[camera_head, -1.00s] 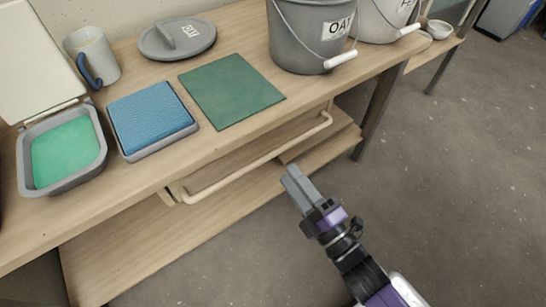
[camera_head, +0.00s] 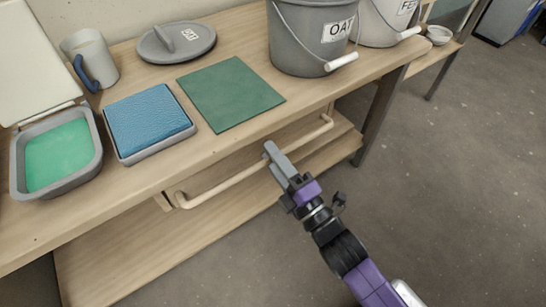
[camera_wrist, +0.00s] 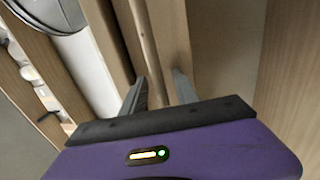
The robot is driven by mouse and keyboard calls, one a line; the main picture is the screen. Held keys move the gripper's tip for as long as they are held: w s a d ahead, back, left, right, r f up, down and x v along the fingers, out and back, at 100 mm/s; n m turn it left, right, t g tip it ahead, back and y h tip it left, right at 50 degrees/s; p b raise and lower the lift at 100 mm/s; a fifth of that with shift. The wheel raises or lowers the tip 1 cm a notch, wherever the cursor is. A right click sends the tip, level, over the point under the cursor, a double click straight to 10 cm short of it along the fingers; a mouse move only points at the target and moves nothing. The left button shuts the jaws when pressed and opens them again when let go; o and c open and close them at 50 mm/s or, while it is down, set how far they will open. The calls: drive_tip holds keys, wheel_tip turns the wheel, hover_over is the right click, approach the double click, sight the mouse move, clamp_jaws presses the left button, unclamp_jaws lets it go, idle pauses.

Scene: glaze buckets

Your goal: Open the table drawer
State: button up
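The table drawer (camera_head: 232,162) sits under the front edge of the wooden table, its front close beneath the table top. Its long pale bar handle (camera_head: 225,184) stands out from the front and also shows in the wrist view (camera_wrist: 147,40). My gripper (camera_head: 272,157) is at the handle, right of its middle. In the wrist view my gripper (camera_wrist: 160,88) has its two fingers apart, with the bar running between them. I cannot tell whether either finger touches the bar. The gripper hides a short part of the handle in the head view.
On the table (camera_head: 60,225) are a grey tray with green glaze (camera_head: 95,172), a blue sponge block (camera_head: 150,118), a green mat (camera_head: 230,92), a mug (camera_head: 92,60), a lid (camera_head: 177,40) and two buckets (camera_head: 308,45). A lower shelf (camera_head: 120,270) lies below. Floor at right is free.

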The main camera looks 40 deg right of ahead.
clamp_jaws()
idle(1.4)
